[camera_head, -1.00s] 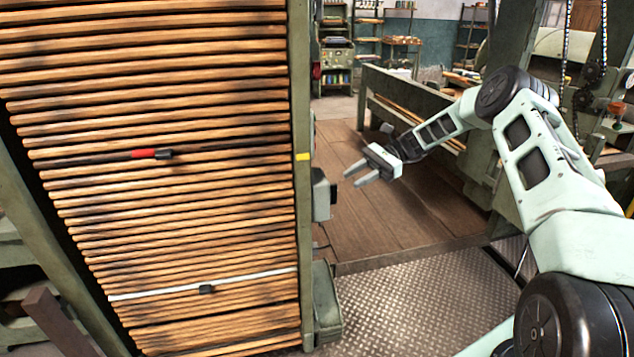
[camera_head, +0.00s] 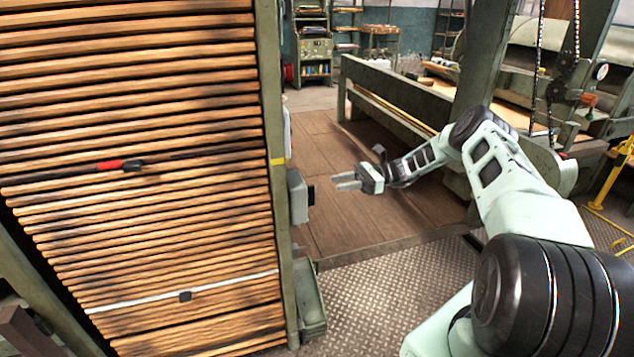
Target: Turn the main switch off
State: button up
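A grey box (camera_head: 298,196) is fixed to the right side of the green upright of the slatted lattice. A small dark knob (camera_head: 311,195) sticks out of its right face; this looks like the main switch, but no label or setting can be read. My gripper (camera_head: 337,181) is just right of the knob in the picture, with its fingers pointing left towards it. A gap shows between knob and fingertips, and I see no contact. The two fingers look apart, seen nearly edge-on, with nothing between them.
The wooden-slat lattice (camera_head: 150,215) fills the left, with a red-and-black piece (camera_head: 120,165) on its slats. The green upright (camera_head: 272,150) stands beside the box. A green trough machine (camera_head: 400,95) stands behind my arm. Open wooden floor (camera_head: 345,225) lies under my gripper.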

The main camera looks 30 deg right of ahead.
aim_at(310, 196)
jog(key=p+x, duration=0.2)
jog(key=x, duration=0.6)
grip_shut()
